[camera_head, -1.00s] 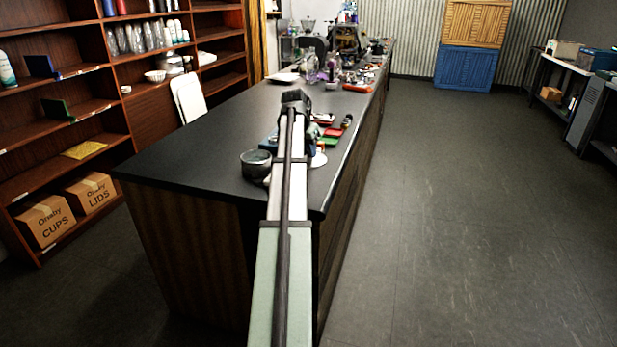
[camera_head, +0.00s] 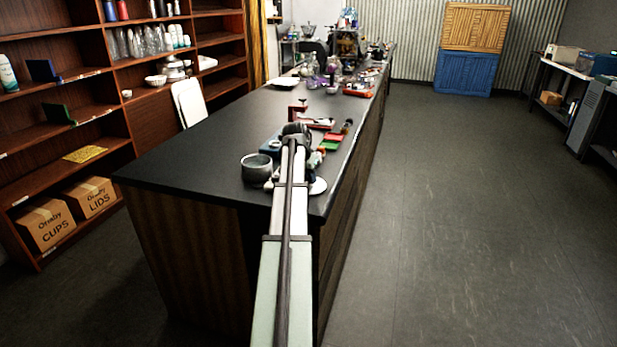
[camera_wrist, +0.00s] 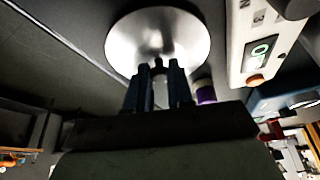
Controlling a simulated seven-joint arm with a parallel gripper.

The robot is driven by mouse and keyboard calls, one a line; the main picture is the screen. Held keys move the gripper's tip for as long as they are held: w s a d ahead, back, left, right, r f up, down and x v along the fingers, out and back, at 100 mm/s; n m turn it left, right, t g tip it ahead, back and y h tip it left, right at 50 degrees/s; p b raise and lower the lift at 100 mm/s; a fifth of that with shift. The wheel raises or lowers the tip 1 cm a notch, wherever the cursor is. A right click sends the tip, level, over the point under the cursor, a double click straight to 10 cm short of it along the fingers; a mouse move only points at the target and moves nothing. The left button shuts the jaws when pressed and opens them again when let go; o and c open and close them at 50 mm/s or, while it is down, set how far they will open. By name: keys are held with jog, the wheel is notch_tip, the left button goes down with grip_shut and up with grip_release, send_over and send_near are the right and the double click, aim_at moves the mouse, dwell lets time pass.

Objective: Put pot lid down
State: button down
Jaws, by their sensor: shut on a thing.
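The pot lid (camera_wrist: 165,35) is a shiny round metal disc in the wrist view. My gripper (camera_wrist: 159,72) is shut on its small knob, with one dark finger on each side. In the head view a pale edge of the lid (camera_head: 318,187) shows just right of my arm, near the counter's front right corner. A grey round pot (camera_head: 256,168) stands open on the counter to the left of my arm. My gripper's fingers are hidden behind my arm in the head view. I cannot tell whether the lid touches the counter.
The dark counter (camera_head: 210,140) is clear left of the pot. Beyond my arm lie a green and red item (camera_head: 330,140) and other small tools. The wrist view shows a pale device with a green display (camera_wrist: 262,48) and a purple item (camera_wrist: 205,93) close to the lid.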

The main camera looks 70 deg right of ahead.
jog(key=shift+f, duration=0.1)
jog(key=c, duration=1)
grip_release()
jog(key=v, duration=1.2)
